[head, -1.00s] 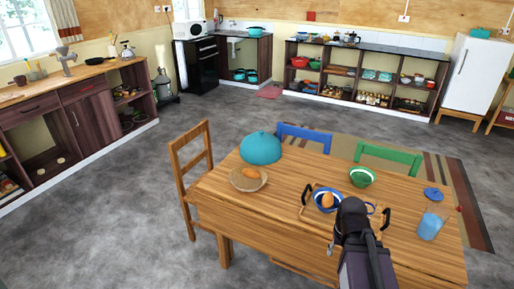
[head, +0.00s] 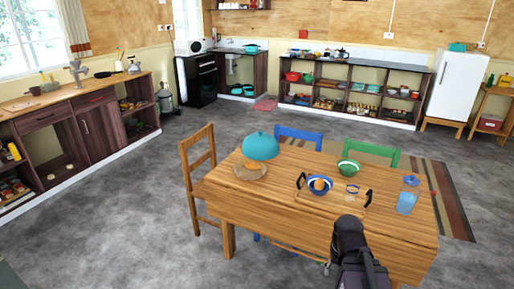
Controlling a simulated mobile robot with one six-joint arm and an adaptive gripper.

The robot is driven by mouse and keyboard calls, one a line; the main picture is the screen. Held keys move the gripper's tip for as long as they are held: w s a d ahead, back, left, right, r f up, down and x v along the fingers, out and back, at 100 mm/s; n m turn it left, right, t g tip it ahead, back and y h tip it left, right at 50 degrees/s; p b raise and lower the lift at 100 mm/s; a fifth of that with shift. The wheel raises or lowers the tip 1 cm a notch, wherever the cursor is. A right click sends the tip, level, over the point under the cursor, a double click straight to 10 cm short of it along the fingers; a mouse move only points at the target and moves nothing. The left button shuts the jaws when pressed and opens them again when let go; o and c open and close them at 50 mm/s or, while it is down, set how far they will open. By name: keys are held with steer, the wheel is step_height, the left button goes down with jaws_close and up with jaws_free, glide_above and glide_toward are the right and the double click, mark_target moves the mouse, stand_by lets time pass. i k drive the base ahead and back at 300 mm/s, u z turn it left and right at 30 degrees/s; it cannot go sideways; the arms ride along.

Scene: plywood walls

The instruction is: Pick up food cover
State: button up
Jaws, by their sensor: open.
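The food cover is a teal dome (head: 261,146) with a small knob on top. It stands on the wooden table (head: 290,212) at its far left part, just behind a round brown plate (head: 250,172). The table around it is flat, and its underside is hidden. A dark part of my arm shows at the lower right, over the near edge of the table, well apart from the cover. I cannot make out my gripper's fingers in the head view.
A tray with dark handles holds a blue bowl (head: 319,185). A green bowl (head: 348,167) and a blue-lidded jug (head: 407,198) stand to the right. Wooden (head: 197,175), blue (head: 299,136) and green (head: 377,153) chairs flank the table. Grey floor is free at left.

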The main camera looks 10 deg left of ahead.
mark_target(260, 146)
steer(key=k, duration=0.35)
steer(key=u, duration=0.6)
steer(key=i, duration=0.9)
steer(key=u, duration=0.5)
steer(key=i, duration=1.5)
steer(key=z, duration=0.8)
steer(key=i, duration=0.55)
steer(key=z, duration=0.3)
